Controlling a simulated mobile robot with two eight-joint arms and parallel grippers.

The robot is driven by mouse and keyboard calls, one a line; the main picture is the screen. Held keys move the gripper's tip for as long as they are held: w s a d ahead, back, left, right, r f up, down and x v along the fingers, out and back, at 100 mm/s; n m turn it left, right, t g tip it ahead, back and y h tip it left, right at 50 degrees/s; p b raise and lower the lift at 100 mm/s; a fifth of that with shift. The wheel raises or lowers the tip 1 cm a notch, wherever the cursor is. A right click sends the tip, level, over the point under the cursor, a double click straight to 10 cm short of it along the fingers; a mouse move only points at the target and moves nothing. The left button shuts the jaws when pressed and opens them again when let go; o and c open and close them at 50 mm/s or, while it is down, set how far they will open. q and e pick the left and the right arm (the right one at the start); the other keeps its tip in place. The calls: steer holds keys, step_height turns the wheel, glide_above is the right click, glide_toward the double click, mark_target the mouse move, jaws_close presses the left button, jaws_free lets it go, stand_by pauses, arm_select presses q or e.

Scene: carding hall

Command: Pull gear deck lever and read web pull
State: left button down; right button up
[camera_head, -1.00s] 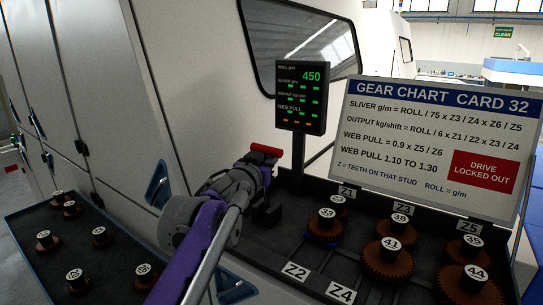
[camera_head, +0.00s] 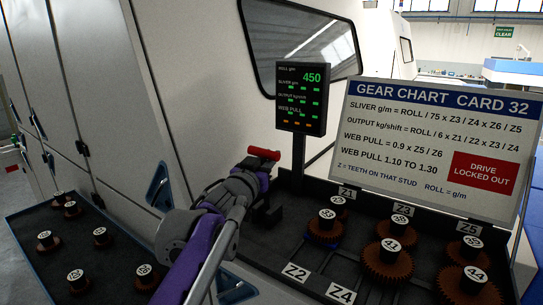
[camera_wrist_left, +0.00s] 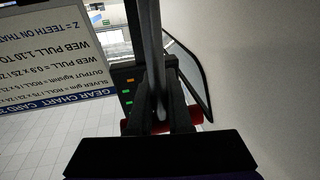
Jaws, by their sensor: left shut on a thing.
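The gear deck lever has a red handle (camera_head: 263,153) and stands at the left edge of the dark gear deck, left of the display post. My left gripper (camera_head: 255,167) is shut on the lever near this handle. In the left wrist view the red handle (camera_wrist_left: 195,114) shows on both sides of my fingers (camera_wrist_left: 160,112); the grasp itself is partly hidden. The display (camera_head: 302,98) reads 450 for roll g/m. My right gripper is not in view.
Gears marked 33, 41 and 44 (camera_head: 466,286) sit on the deck studs with several others. The gear chart card (camera_head: 428,190) stands behind them. A dark tray (camera_head: 75,240) with several spare gears lies at left. The machine's pale wall (camera_head: 205,90) rises behind the lever.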

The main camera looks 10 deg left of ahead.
arm_select(q)
steer(key=shift+s+a+t, duration=0.15)
steer(key=shift+s+t, duration=0.15)
steer(key=shift+s, duration=0.15)
steer(key=s+a+f+n+t+p, duration=0.1)
steer(key=s+a+f+t, duration=0.1)
steer(key=s, duration=0.6)
steer(key=shift+a+f+t, duration=0.2)
steer(key=shift+a+t, duration=0.3)
steer(key=shift+s, duration=0.15)
steer(key=c, duration=0.8)
jaws_free()
steer(key=shift+a, duration=0.1)
steer(key=shift+c, duration=0.2)
